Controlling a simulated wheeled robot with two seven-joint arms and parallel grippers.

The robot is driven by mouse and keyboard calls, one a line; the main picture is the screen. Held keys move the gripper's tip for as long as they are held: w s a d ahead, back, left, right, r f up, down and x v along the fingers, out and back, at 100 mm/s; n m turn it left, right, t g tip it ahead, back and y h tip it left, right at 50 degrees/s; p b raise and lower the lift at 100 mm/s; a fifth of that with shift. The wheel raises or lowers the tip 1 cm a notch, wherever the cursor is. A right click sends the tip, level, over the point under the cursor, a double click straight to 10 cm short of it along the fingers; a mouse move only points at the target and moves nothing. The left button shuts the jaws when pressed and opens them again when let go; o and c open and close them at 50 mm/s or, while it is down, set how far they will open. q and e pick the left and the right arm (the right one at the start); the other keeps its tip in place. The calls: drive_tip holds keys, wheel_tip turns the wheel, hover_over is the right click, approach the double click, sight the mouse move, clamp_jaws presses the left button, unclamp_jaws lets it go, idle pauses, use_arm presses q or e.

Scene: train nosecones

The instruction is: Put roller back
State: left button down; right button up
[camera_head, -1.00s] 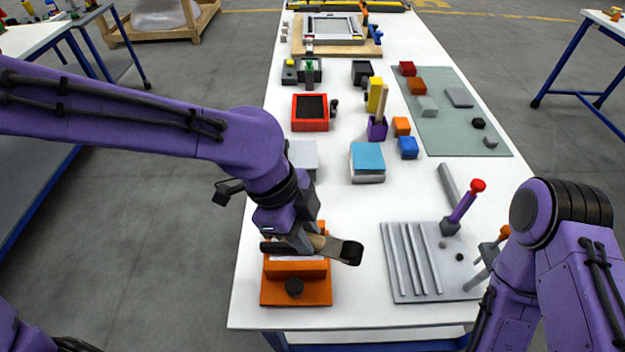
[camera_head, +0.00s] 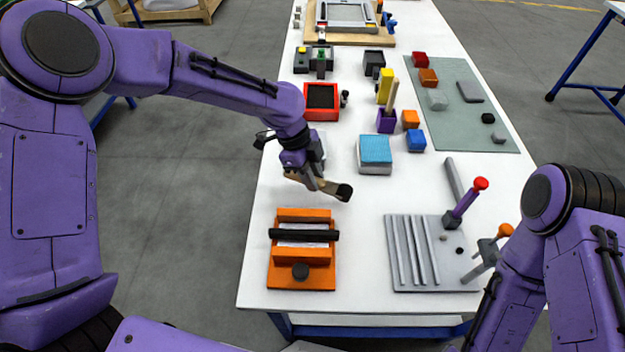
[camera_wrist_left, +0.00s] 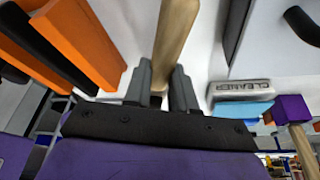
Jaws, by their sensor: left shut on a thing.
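My left gripper (camera_head: 312,182) is shut on the wooden handle of a tool (camera_head: 331,187) with a dark, rounded end, probably the roller. It holds the tool aslant, with the dark end toward the right. The wrist view shows the pale wooden handle (camera_wrist_left: 174,45) between the two grey fingers (camera_wrist_left: 160,90). An orange stand (camera_head: 287,276) with a black bar (camera_head: 304,235) across it and a black knob is in front of the gripper, apart from the tool.
A grey ribbed plate (camera_head: 455,270) with upright tools, one red-topped (camera_head: 466,198), lies to the right. Behind are a blue-topped block (camera_head: 375,150), a purple holder (camera_head: 387,121), a blue cube (camera_head: 416,140) and a red tray (camera_head: 322,113). The white table (camera_head: 350,270) is clear between stand and plate.

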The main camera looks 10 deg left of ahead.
use_arm(q)
wheel_tip(320, 180, down, 3)
drive_tip(key=shift+a+p, duration=0.1)
drive_tip(key=shift+p, duration=0.75)
drive_tip(key=shift+w+f, duration=0.15)
drive_tip(key=shift+f, duration=0.2)
drive_tip(key=shift+f, duration=0.1)
drive_tip(key=c, duration=0.9)
unclamp_jaws()
drive_tip(key=shift+r, duration=0.3)
drive_tip(key=b+v, duration=0.2)
drive_tip(key=v, duration=0.9)
drive_tip(key=shift+a+r+b, duration=0.1)
drive_tip(key=shift+r+b, duration=0.2)
drive_tip(key=shift+r, duration=0.1)
